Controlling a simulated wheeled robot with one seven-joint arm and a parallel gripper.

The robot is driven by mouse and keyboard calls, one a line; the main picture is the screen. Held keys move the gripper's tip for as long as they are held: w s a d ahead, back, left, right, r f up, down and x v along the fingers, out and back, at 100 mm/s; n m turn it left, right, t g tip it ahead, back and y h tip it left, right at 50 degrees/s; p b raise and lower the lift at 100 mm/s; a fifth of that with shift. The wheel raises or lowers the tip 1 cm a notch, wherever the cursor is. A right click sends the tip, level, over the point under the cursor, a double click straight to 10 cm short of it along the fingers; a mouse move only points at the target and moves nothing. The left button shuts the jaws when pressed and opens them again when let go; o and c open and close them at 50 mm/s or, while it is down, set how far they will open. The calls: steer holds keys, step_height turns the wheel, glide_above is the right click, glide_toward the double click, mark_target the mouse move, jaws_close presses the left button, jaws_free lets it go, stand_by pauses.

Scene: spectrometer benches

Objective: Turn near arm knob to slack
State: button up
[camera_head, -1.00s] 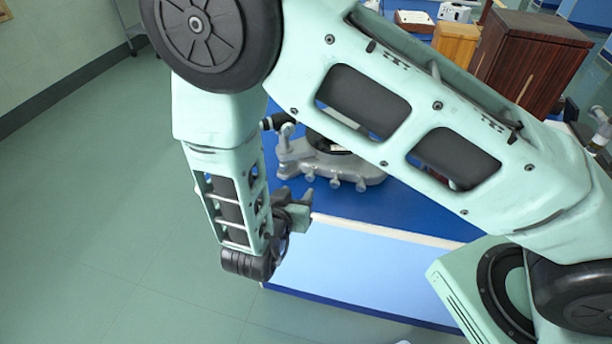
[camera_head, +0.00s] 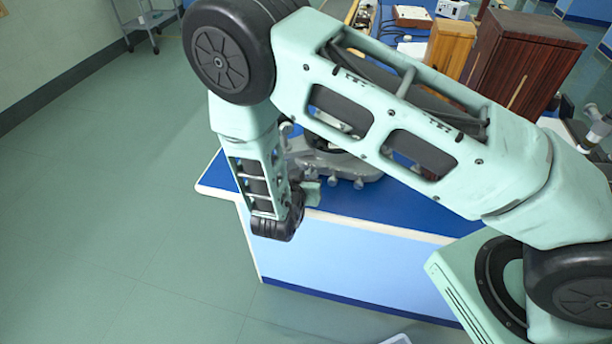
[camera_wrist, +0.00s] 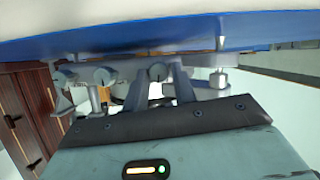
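The spectrometer (camera_head: 350,168) is a grey metal instrument on the blue bench, partly hidden behind my arm in the head view. In the wrist view, several grey knobs hang along its edge, among them a left one (camera_wrist: 104,76) and a right one (camera_wrist: 218,78). My gripper (camera_head: 312,190) is at the near left side of the instrument. In the wrist view my gripper (camera_wrist: 163,88) has its two grey fingers apart, with a rounded knob (camera_wrist: 157,71) showing between their tips. I cannot tell whether they touch it, or which knob is the near arm knob.
The blue bench top (camera_head: 390,205) has a pale front panel (camera_head: 350,255) below it. A dark wooden cabinet (camera_head: 525,60) and a lighter wooden box (camera_head: 453,45) stand at the back right. Open floor (camera_head: 100,220) lies to the left.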

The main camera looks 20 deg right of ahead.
jaws_close()
steer(key=shift+a+n+g+h, duration=0.1)
steer(key=shift+n+g+h, duration=0.2)
steer(key=shift+n, duration=0.3)
steer(key=shift+o, duration=2.4)
jaws_free()
steer(key=b+v, duration=0.2)
steer(key=v, duration=1.5)
steer(key=shift+s, duration=0.15)
